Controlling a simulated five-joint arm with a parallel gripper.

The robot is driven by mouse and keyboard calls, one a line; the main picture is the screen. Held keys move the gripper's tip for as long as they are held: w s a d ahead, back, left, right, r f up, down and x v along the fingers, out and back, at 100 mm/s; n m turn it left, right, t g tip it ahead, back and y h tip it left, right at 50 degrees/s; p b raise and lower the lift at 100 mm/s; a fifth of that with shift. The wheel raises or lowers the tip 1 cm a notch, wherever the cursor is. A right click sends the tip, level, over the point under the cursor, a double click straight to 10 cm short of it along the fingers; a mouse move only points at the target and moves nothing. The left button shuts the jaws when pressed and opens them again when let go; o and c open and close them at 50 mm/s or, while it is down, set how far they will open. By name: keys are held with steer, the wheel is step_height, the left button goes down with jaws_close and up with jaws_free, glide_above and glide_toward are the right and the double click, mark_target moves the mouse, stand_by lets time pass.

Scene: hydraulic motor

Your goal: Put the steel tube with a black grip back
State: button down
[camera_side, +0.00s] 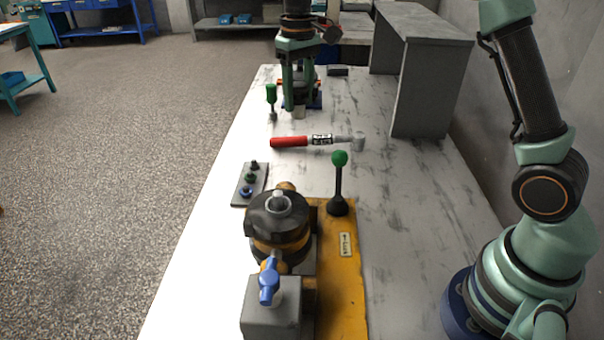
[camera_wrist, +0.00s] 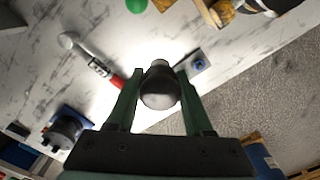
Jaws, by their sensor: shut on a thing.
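My gripper (camera_side: 299,98) hangs over the far part of the table, fingers pointing down. In the wrist view my gripper (camera_wrist: 160,92) is shut on a dark, rounded grip (camera_wrist: 159,98) with a paler end beyond it, seen nearly end-on; I take this as the steel tube with a black grip. In the side view a pale steel end (camera_side: 299,113) shows just below the fingers. The black grip is hidden there by the fingers. I cannot tell whether the tube touches the table.
A red-handled tool (camera_side: 300,141) lies nearer on the table. A green-handled tool (camera_side: 271,98) stands left of my gripper. The motor (camera_side: 279,222), a green-knobbed lever (camera_side: 338,180) and a button box (camera_side: 249,184) are nearer. A grey shelf (camera_side: 420,80) stands right.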

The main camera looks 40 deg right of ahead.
steer(key=shift+w+f, duration=0.1)
steer(key=shift+w, duration=0.4)
step_height(320, 180, down, 20)
steer(key=shift+r, duration=0.15)
steer(key=shift+c, duration=1.5)
jaws_free()
